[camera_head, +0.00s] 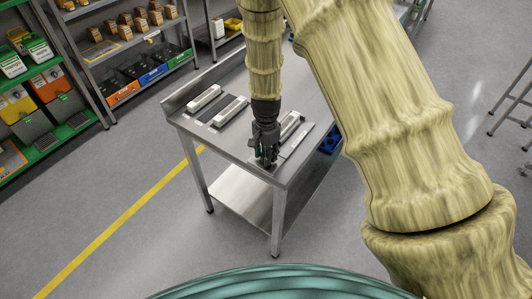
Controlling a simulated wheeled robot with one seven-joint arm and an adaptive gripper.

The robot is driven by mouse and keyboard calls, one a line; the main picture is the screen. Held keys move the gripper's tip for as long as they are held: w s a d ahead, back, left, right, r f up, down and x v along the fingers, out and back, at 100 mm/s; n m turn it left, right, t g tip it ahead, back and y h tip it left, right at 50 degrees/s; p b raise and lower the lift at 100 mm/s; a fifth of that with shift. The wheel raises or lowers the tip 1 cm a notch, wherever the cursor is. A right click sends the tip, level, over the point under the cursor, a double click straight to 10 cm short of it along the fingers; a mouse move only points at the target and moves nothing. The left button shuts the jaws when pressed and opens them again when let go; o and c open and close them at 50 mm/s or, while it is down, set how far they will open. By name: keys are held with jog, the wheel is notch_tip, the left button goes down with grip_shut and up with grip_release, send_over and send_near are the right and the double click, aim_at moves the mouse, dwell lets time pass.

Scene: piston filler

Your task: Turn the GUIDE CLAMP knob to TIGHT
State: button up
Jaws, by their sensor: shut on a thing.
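My gripper (265,158) points down over the near corner of the steel table (240,152). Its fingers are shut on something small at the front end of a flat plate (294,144). I take this to be the GUIDE CLAMP knob, but the fingers hide it. No label or TIGHT mark can be read, so the knob's angle cannot be told. A pale raised bar (290,124) stands on the table just behind and right of the gripper.
Two more pale bars, a far one (204,97) and a nearer one (230,111), lie left on the table. A blue bin (330,138) is at its right side. Shelving with bins (150,80) stands at the back left. The floor (110,200) left of the table is clear.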

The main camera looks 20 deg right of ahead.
dwell(0.4)
jog(key=o, duration=0.7)
notch_tip(320, 180, up, 12)
jog(key=shift+d, duration=0.1)
dwell(0.4)
